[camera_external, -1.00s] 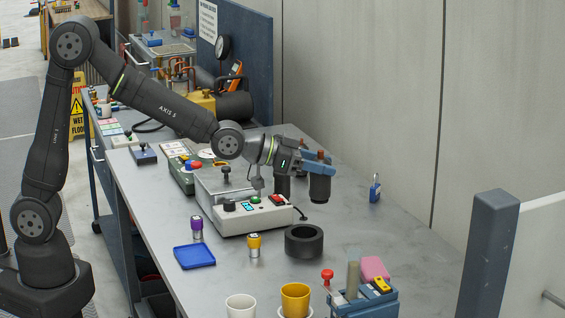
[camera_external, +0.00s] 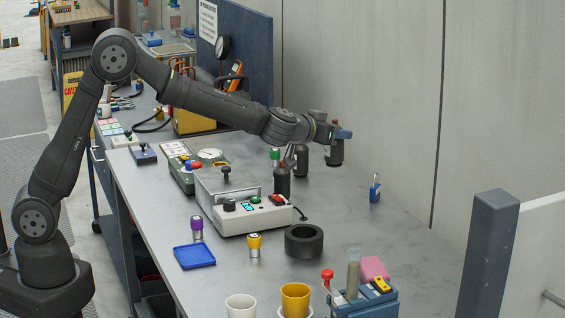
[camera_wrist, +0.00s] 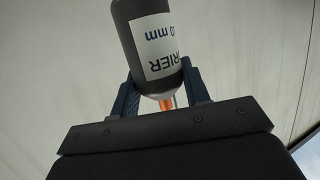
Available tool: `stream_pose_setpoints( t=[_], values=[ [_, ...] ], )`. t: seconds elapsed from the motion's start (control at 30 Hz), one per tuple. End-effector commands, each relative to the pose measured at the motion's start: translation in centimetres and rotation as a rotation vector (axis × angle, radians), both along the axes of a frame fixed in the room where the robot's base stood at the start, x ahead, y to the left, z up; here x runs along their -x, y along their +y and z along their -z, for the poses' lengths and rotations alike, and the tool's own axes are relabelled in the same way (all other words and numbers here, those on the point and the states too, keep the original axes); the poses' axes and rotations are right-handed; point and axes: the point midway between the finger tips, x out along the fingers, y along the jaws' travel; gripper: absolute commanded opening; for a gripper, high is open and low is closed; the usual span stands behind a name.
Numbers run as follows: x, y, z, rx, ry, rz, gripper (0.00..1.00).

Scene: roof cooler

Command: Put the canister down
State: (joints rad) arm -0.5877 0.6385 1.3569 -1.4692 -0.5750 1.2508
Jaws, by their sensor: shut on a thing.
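My gripper (camera_external: 340,136) is shut on a dark grey canister (camera_external: 336,153) near its neck. The canister hangs upright below the jaws, in the air above the far part of the bench. In the wrist view the canister (camera_wrist: 145,35) shows a white label with upside-down lettering and an orange part at its neck, between the two fingers (camera_wrist: 160,97). Two similar dark canisters stand on the bench to the left: one behind (camera_external: 301,160), one nearer (camera_external: 282,181) by the control box. The held canister is clear of the bench top.
A black ring (camera_external: 304,241) lies in front of the control box (camera_external: 250,218). A blue padlock (camera_external: 375,190) stands to the right, and a blue rack (camera_external: 365,302) at front right. The bench (camera_external: 345,222) is clear at middle right.

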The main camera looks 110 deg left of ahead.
Motion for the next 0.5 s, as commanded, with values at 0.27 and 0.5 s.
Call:
stream_pose_setpoints(
  t=[0.27, 0.5],
  values=[
    [3.9, 7.3, 4.6, 0.001, 0.002, -0.313, 0.07],
    [5.1, 9.3, 6.5, -0.001, 0.001, -0.385, 0.07]
  ],
)
